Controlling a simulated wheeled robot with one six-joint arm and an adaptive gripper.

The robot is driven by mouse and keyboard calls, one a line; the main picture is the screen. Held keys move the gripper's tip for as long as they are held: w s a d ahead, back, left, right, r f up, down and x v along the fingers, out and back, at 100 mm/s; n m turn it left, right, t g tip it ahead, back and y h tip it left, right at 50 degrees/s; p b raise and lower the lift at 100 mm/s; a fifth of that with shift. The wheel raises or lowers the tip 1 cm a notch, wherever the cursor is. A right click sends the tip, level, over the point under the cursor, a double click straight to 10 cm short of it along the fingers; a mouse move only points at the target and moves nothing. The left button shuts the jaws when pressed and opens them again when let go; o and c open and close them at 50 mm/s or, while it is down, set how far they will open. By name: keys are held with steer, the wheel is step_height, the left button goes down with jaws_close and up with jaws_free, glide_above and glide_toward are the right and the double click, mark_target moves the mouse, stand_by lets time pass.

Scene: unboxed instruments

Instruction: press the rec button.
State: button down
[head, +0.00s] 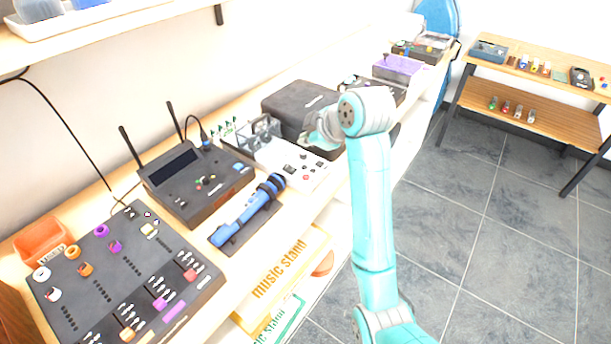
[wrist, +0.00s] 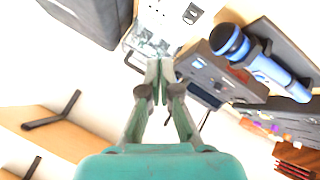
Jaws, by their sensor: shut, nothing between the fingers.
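A white device (head: 305,170) with small red and dark buttons on its top lies mid-shelf in the head view. Its labels are too small to read, so I cannot tell which button is rec. A metal and clear part (head: 262,138) stands at its back left. My gripper (head: 311,139) is above the back right of this device, partly hidden by my wrist. In the wrist view my gripper (wrist: 158,72) is shut and empty, its fingertips close together. The white panel (wrist: 168,14) with dark controls shows beyond them, partly cut off by the top edge.
A black case (head: 290,100) stands behind my gripper. A blue microphone (head: 248,210) on a dark stand and a black receiver (head: 195,185) with two antennas are to the left. A mixer board (head: 120,265) fills the front left. Open floor (head: 470,200) lies right of the shelf.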

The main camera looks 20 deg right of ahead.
mark_target(307, 178)
steer(key=shift+f, duration=0.1)
steer(key=shift+f, duration=4.3)
steer(key=shift+f, duration=0.1)
steer(key=shift+f, duration=0.35)
steer(key=shift+f, duration=0.35)
steer(key=shift+r, duration=0.8)
steer(key=shift+r, duration=2.5)
